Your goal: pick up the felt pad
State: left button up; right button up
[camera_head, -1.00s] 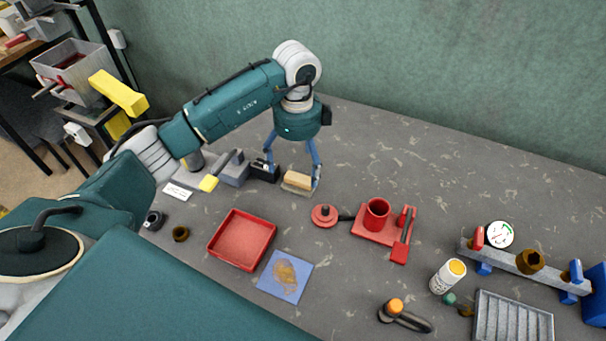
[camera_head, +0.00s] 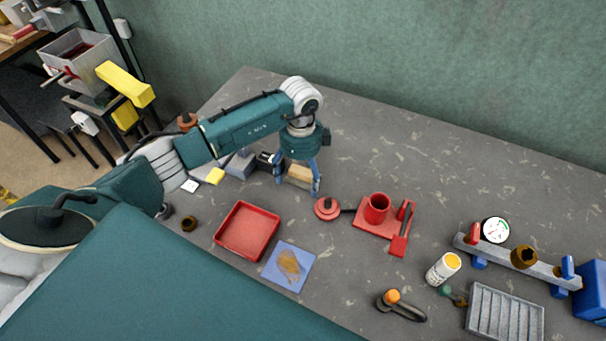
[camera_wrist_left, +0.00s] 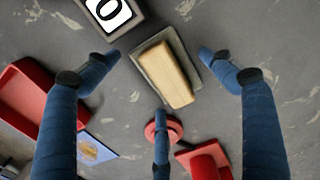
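The felt pad appears to be the tan wooden block with a thin grey layer under it (camera_head: 300,174), lying flat on the grey table. In the left wrist view the block (camera_wrist_left: 165,74) sits between the fingers, with the grey layer showing at its edges. My left gripper (camera_head: 298,183) is over it, pointing down. Its blue fingers (camera_wrist_left: 160,62) are spread on either side of the block, with gaps showing, and a third finger is below it in the wrist view. My right gripper is not in view.
A black box (camera_head: 267,160) stands close on the block's left. A red round-based tool (camera_head: 326,208) and a red stand with a cup (camera_head: 377,208) are to the right. A red tray (camera_head: 247,230) and a blue square (camera_head: 288,267) lie nearer. The table behind is clear.

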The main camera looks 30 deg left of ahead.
pick_arm(q)
jog(key=c, duration=0.8)
jog(key=shift+c, duration=0.4)
jog(key=shift+r, duration=0.1)
notch_tip(320, 180, up, 13)
jog(key=b, duration=0.4)
notch_tip(320, 180, up, 6)
send_over(301, 174)
jog(key=shift+r+p, duration=0.3)
jog(key=shift+r, duration=0.15)
